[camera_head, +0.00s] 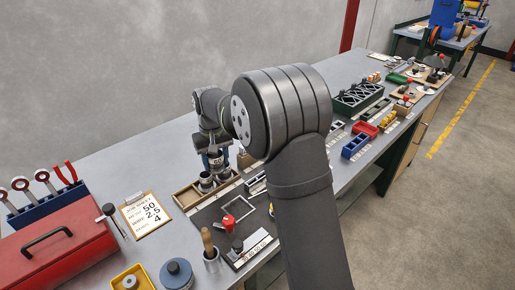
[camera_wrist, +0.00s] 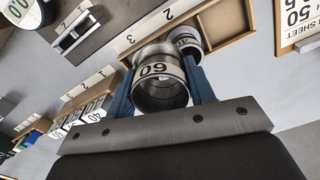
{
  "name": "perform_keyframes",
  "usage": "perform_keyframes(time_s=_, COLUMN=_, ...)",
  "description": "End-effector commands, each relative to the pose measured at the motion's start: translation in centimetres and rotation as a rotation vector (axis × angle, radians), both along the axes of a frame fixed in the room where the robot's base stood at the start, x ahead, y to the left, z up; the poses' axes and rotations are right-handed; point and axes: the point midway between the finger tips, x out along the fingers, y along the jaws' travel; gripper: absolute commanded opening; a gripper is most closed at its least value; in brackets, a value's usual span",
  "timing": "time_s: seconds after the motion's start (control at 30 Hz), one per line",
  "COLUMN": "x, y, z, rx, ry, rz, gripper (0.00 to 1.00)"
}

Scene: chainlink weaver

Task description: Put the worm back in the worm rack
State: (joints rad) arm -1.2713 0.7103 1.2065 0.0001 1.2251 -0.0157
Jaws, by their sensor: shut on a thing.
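My gripper (camera_wrist: 160,92) has blue fingers, shut on a steel cylindrical worm (camera_wrist: 160,92) whose pale band reads 60 or 09. The head view shows my gripper (camera_head: 215,160) low at the wooden worm rack (camera_head: 183,198). In the wrist view the rack (camera_wrist: 232,22) has compartments and a label strip with 2 and 3. A second steel cylinder (camera_wrist: 184,38) stands in the rack, just behind the held worm and partly hidden by it. The held worm overlaps the rack's edge near label 3. I cannot tell whether its base touches the rack floor.
A job sheet (camera_head: 145,214) lies left of the rack, with a red toolbox (camera_head: 58,250) beyond. A dark mat with a red-handled part (camera_head: 229,222) lies in front. Green (camera_head: 362,98), red (camera_head: 365,128) and blue (camera_head: 356,146) containers stand farther right. Bare bench lies behind the rack.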

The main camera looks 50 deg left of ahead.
Motion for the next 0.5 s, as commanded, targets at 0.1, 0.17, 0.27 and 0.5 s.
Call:
perform_keyframes(time_s=0.1, x=-4.6, y=1.3, z=-0.8, rx=-0.001, ry=0.000, rz=0.120, gripper=0.18)
perform_keyframes(time_s=0.17, x=-6.3, y=1.7, z=-1.1, rx=-0.001, ry=0.000, rz=0.167, gripper=0.18)
perform_keyframes(time_s=0.27, x=-8.5, y=2.1, z=-1.5, rx=0.000, ry=0.000, rz=0.226, gripper=0.18)
perform_keyframes(time_s=0.5, x=-10.6, y=2.5, z=-2.1, rx=0.001, ry=0.000, rz=0.284, gripper=0.18)
